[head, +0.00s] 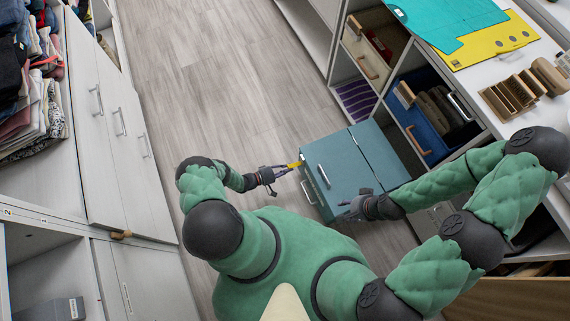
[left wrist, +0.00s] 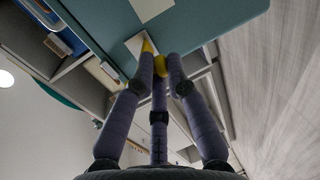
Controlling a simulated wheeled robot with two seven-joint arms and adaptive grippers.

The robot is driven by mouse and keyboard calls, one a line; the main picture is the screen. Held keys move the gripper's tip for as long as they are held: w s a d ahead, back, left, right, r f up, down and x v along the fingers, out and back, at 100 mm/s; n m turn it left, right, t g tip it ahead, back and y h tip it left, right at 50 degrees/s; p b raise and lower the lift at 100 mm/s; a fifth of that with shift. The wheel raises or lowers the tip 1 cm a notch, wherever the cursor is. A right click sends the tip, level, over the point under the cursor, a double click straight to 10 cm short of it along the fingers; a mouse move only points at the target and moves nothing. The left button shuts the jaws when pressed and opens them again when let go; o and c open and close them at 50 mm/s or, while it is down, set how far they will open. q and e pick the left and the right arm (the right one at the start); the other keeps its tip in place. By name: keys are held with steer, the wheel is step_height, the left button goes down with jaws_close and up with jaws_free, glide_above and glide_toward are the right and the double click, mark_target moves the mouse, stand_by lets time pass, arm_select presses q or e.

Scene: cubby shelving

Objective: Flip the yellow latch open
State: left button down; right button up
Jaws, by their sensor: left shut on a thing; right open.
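The yellow latch (head: 296,165) is on the left side of a teal box (head: 338,170). My left gripper (head: 287,170) is at the latch, with its fingers closed on it. In the left wrist view, yellow parts of the latch (left wrist: 147,46) show between and just beyond the fingertips (left wrist: 160,62), beside a pale plate on the teal panel. The fingers hide part of the latch, and I cannot tell how far it is turned.
The box has silver handles (head: 323,176) and stands against cubby shelving with a blue bin (head: 430,125). A counter above holds teal and yellow boards (head: 487,45). White cabinets (head: 115,125) line the left. The wooden floor (head: 215,80) between is clear.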

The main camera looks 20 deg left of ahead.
arm_select(q)
steer(key=shift+f, duration=0.25)
stand_by(0.3)
steer(key=c, duration=1.3)
jaws_free()
steer(key=v, duration=1.2)
steer(key=shift+s+f, duration=0.1)
steer(key=shift+f, duration=0.1)
